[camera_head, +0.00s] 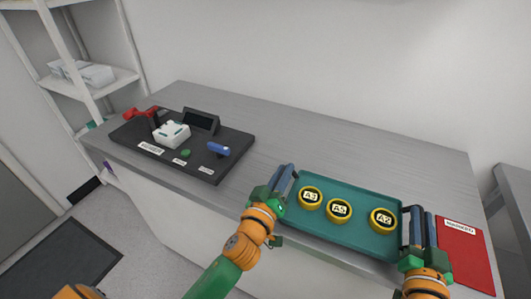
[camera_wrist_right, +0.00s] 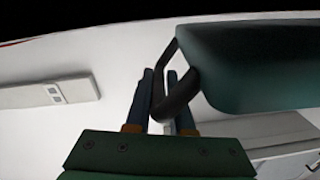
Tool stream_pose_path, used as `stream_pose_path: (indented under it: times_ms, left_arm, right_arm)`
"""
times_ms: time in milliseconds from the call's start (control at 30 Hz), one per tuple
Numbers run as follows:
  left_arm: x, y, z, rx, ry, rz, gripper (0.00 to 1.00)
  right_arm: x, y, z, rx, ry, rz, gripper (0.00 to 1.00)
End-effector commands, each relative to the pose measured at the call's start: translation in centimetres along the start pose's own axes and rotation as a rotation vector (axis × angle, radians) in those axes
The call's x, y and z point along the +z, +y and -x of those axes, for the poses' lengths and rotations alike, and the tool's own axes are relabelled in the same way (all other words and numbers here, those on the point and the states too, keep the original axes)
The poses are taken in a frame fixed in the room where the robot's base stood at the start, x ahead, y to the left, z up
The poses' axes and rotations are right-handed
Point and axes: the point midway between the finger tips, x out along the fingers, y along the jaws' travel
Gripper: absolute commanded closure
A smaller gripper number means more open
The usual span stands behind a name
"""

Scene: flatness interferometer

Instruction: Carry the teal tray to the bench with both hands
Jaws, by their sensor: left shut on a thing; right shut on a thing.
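The teal tray (camera_head: 340,232) is at the front edge of the grey bench (camera_head: 290,137), toward its right side. Three yellow ring-shaped pieces with labels lie in it: A3 (camera_head: 310,197), A5 (camera_head: 339,209) and A2 (camera_head: 382,220). My left gripper (camera_head: 287,180) is shut at the tray's left end; its fingers hide the handle there. My right gripper (camera_head: 418,228) is shut on the dark handle at the right end. The right wrist view shows this handle (camera_wrist_right: 178,98) between the fingers and the tray's teal side (camera_wrist_right: 255,65). I cannot tell whether the tray touches the bench top.
A black board (camera_head: 235,150) with a white device (camera_head: 171,134), a blue handle (camera_head: 218,149) and a green button stands on the bench's left. A red labelled mat (camera_head: 465,255) lies right of the tray. The bench behind the tray is clear. White shelves (camera_head: 85,85) stand at left.

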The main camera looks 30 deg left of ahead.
Motion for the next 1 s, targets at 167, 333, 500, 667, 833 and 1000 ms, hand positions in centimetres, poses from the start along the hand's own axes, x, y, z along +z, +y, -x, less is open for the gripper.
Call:
stream_pose_path:
  times_ms: [167, 333, 500, 667, 833, 1000]
  left_arm:
    - [1.2, -0.7, 0.0, 0.002, -0.001, -0.001, 1.00]
    - [1.1, -0.6, 0.0, 0.002, -0.001, -0.001, 1.00]
    - [1.1, -0.6, 0.0, 0.001, -0.001, -0.001, 0.55]
    - [1.1, -0.6, 0.0, 0.001, -0.001, 0.000, 0.52]
    - [0.9, -0.6, 0.0, 0.001, 0.000, 0.000, 0.52]
    - [-0.6, 0.4, 0.0, 0.001, 0.000, 0.000, 0.52]
  right_arm:
    - [1.3, 0.1, 0.0, -0.003, 0.004, -0.001, 1.00]
    - [1.1, 0.1, 0.0, -0.003, 0.005, -0.001, 1.00]
    - [1.1, 0.1, 0.0, -0.003, 0.003, -0.001, 0.52]
    - [1.1, 0.2, 0.0, -0.002, 0.002, -0.001, 0.49]
    - [1.0, 0.2, 0.0, -0.001, 0.002, -0.001, 0.49]
    - [-0.7, -0.1, 0.0, -0.001, 0.002, -0.001, 0.49]
